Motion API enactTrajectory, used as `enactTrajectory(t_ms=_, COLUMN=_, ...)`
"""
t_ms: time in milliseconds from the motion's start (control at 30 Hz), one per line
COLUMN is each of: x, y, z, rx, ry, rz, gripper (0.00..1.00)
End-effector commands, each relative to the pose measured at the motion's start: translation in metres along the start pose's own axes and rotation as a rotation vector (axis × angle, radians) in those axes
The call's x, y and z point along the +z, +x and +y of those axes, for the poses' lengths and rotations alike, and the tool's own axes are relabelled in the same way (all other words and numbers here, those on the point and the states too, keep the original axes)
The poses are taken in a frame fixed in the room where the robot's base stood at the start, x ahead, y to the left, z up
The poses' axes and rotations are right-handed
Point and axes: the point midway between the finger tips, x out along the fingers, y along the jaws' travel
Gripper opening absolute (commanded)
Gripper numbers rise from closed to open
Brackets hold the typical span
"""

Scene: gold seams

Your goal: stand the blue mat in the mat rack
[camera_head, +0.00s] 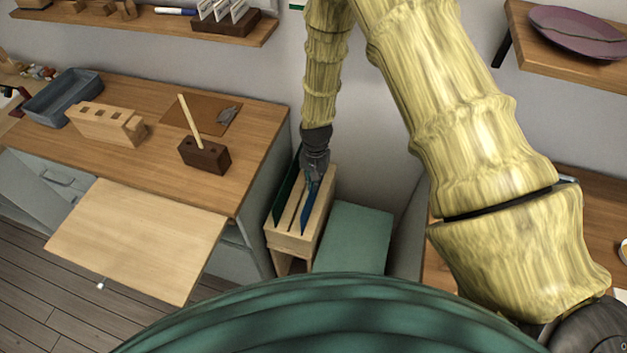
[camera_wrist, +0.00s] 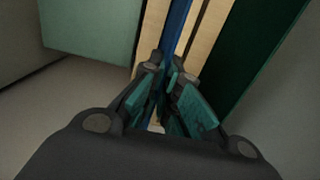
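The blue mat (camera_head: 309,203) stands on edge in a slot of the wooden mat rack (camera_head: 290,241), between two pale slats. In the wrist view the blue mat (camera_wrist: 177,28) shows as a narrow strip between the slats (camera_wrist: 208,32). My gripper (camera_head: 313,176) points down at the rack's far end. In the wrist view my gripper (camera_wrist: 171,75) has its fingers close together, one on each side of the blue strip, and looks shut on its edge. The mat's lower edge is hidden inside the rack.
A dark green mat (camera_head: 286,196) stands in the rack's left slot. A green box-like block (camera_head: 352,238) is right of the rack. The wooden counter (camera_head: 246,130) at left holds a brown block, a pale block and a blue-grey tray. A pale board (camera_head: 140,240) juts out in front.

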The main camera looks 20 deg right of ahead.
Motion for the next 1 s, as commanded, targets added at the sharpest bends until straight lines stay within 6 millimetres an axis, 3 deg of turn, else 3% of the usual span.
enactTrajectory(t_ms=467, x=-0.0002, y=0.0008, z=-0.0002, rx=0.0, ry=0.0, rz=0.0, gripper=0.0)
enactTrajectory(t_ms=500, x=-0.0002, y=0.0008, z=-0.0002, rx=0.0, ry=0.0, rz=0.0, gripper=0.11)
enactTrajectory(t_ms=600, x=-0.0002, y=0.0008, z=-0.0001, rx=0.0, ry=0.0, rz=0.0, gripper=0.29)
enactTrajectory(t_ms=1000, x=0.0, y=0.0012, z=0.0001, rx=0.0, ry=0.0, rz=0.0, gripper=0.3)
